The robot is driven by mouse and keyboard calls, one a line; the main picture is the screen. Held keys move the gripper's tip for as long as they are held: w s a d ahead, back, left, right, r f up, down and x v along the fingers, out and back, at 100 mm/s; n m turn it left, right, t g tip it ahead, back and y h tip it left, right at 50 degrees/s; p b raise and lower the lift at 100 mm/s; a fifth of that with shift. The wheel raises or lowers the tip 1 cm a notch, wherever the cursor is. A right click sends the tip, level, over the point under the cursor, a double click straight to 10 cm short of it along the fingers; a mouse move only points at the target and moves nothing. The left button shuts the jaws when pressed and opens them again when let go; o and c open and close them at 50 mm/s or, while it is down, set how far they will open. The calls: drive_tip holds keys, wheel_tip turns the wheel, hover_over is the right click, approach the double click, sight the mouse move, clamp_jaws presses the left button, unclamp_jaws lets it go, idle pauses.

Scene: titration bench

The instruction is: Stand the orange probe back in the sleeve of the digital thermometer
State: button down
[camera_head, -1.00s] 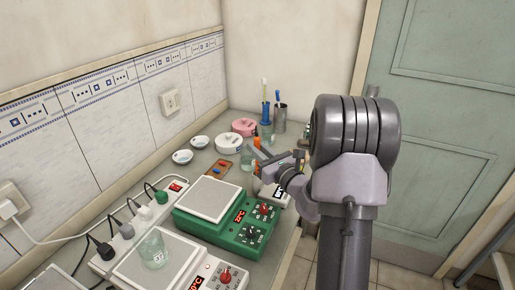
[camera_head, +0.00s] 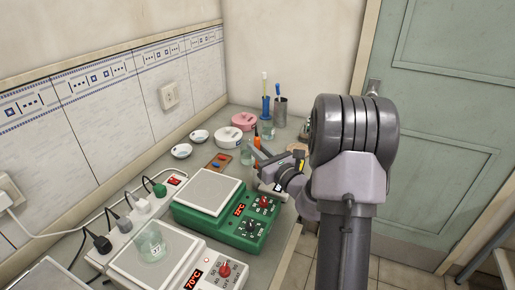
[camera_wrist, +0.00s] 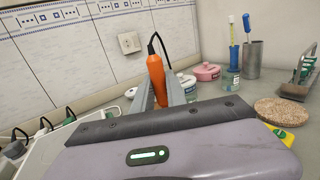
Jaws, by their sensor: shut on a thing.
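The orange probe (camera_wrist: 155,78) stands nearly upright between the fingers of my gripper (camera_wrist: 160,92) in the wrist view, with a dark cable rising from its top. My gripper is shut on it. In the head view a bit of the orange probe (camera_head: 257,141) shows beside my gripper (camera_head: 262,156), over the far right of the bench. The probe's lower end is hidden behind my gripper. A small white device (camera_head: 268,187), possibly the digital thermometer, shows partly under my gripper; its sleeve cannot be made out.
A green hotplate (camera_head: 222,232) and a white one (camera_head: 190,270) with a beaker (camera_head: 152,246) stand in front. Two small dishes, round tubs (camera_head: 229,138) and a metal cup (camera_head: 280,112) stand behind. In the wrist view a cork ring (camera_wrist: 282,112) lies at right.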

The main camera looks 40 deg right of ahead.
drive_tip(key=shift+f+b, duration=0.8)
drive_tip(key=shift+f, duration=0.3)
drive_tip(key=c, duration=1.3)
unclamp_jaws()
drive_tip(key=shift+o, duration=0.2)
drive_tip(key=s+p, duration=0.2)
drive_tip(key=s, duration=1.5)
drive_tip(key=shift+s+a+f, duration=0.2)
drive_tip(key=shift+f, duration=0.25)
